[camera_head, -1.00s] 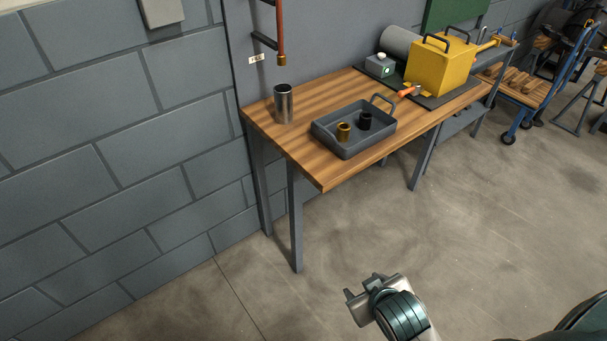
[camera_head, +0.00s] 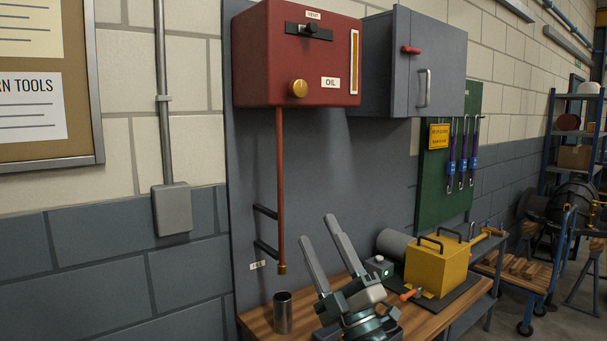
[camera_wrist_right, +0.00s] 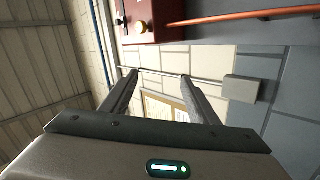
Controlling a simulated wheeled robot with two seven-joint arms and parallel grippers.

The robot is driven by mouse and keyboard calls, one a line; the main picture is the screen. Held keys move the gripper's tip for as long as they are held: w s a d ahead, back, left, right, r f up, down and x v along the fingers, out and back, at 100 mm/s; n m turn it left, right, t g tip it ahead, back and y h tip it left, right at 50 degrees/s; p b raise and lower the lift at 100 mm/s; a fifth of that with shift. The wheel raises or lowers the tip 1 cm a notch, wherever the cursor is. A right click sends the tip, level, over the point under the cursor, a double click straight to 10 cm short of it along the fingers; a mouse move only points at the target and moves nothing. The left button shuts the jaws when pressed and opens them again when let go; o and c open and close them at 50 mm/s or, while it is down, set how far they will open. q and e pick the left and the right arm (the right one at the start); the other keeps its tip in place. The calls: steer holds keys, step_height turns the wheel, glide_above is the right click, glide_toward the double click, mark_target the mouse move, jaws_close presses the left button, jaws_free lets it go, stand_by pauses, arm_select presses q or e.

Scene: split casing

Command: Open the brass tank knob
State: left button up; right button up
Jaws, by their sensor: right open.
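The brass knob (camera_head: 298,88) sits on the front of the red oil tank (camera_head: 262,60), high on the wall in the head view. A black slider marked VENT (camera_head: 308,30) is above it. In the right wrist view the tank (camera_wrist_right: 160,14) and its brass knob (camera_wrist_right: 141,26) show at the top, turned sideways. My right gripper (camera_head: 324,230) is open and empty in the head view, pointing up, below the tank and right of its copper pipe. The same open fingers (camera_wrist_right: 158,74) show in the wrist view with nothing between them. My left gripper is out of view.
A copper pipe (camera_head: 280,190) runs down from the tank above a metal cup (camera_head: 283,314) on the wooden bench (camera_head: 258,318). A grey cabinet (camera_head: 436,62) hangs right of the tank. A yellow casing (camera_head: 436,266) stands on the bench at right.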

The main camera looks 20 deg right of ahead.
steer(key=w+a+r+n+g+y, duration=0.1)
steer(key=a+r+n+g+y, duration=0.3)
steer(key=r+n+g+y, duration=0.6)
steer(key=w+a+r+n+g+y, duration=0.1)
steer(key=a+r+n+g+y, duration=0.45)
steer(key=n, duration=0.95)
steer(key=w+d+r+m+t+h, duration=0.1)
steer(key=w+d+r+t+h, duration=0.1)
steer(key=d+r+h, duration=0.5)
steer(key=w+d+r+m+t+h, duration=0.1)
steer(key=w+d+r+t+h, duration=0.1)
steer(key=d+r+t+h, duration=0.2)
steer(key=d+r+h, duration=0.3)
steer(key=d+h, duration=0.1)
steer(key=d, duration=0.4)
steer(key=shift+w+r+t+h, duration=0.25)
steer(key=shift+r+t+h, duration=0.1)
steer(key=shift+r, duration=0.05)
steer(key=shift+w, duration=0.15)
